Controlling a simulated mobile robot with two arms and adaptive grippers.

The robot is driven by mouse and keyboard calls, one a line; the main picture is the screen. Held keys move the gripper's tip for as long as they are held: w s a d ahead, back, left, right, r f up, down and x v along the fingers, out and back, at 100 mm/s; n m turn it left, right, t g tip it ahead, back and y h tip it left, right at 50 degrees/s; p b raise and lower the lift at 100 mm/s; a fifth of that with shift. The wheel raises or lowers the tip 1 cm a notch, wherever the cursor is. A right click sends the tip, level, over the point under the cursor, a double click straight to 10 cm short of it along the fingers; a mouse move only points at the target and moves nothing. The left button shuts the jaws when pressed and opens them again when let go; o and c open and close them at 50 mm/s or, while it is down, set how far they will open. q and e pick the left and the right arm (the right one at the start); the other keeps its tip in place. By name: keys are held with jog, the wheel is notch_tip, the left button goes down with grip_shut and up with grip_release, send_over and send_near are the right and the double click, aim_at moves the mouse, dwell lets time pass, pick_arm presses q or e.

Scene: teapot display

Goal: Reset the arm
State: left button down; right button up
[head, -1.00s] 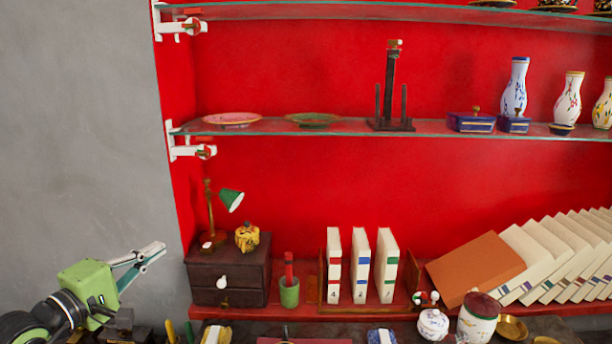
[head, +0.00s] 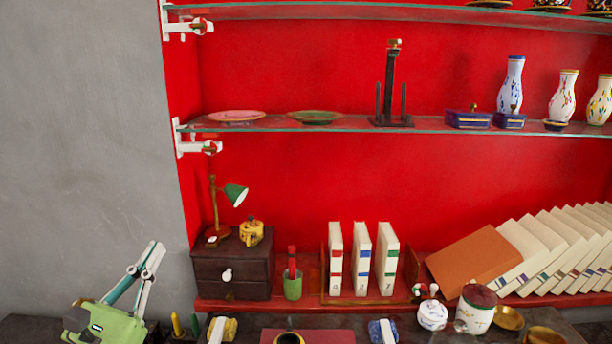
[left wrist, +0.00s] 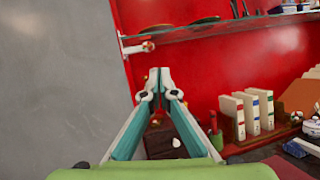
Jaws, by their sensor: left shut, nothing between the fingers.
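My left gripper (head: 154,252) is at the lower left in the head view, in front of the grey wall and left of the dark wooden drawer box (head: 232,266). Its fingers point up and are shut with nothing between them. In the left wrist view the two fingertips (left wrist: 159,82) meet in the middle of the picture, in front of the red wall, and the fingers hide part of the drawer box. My right gripper is in neither view.
A yellow teapot (head: 251,232) and a green lamp (head: 235,194) stand on the drawer box. White books (head: 361,258) stand to its right. A glass shelf (head: 350,122) with plates and vases runs above. The grey wall (head: 85,150) is bare.

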pick_arm(q)
jog(key=s+a+f+n+g+y, duration=0.2)
jog(key=a+f+n+y, duration=0.3)
jog(key=n, duration=0.7)
jog(key=s+a+f+n+g+y, duration=0.3)
jog(key=f+n+y, duration=0.4)
jog(key=n, duration=0.4)
jog(key=s+d+f+n+g+h, duration=0.1)
jog(key=s+f+n+g, duration=0.35)
jog(key=f, duration=0.35)
jog(key=s+d+f+n+g, duration=0.1)
jog(key=s+f+n+g, duration=0.2)
jog(key=s+f+n, duration=0.35)
jog(key=s+d+f+n+g+h, duration=0.55)
jog(key=s+d+f, duration=0.55)
jog(key=s+d, duration=0.25)
notch_tip(320, 180, down, 26)
jog(key=s+m+g, duration=0.1)
jog(key=s+g, duration=0.1)
jog(key=s+a+f+g, duration=0.1)
jog(key=s+a+f, duration=0.2)
jog(key=s+f, duration=1.4)
jog(key=shift+a+f, duration=0.15)
jog(key=shift+f, duration=0.1)
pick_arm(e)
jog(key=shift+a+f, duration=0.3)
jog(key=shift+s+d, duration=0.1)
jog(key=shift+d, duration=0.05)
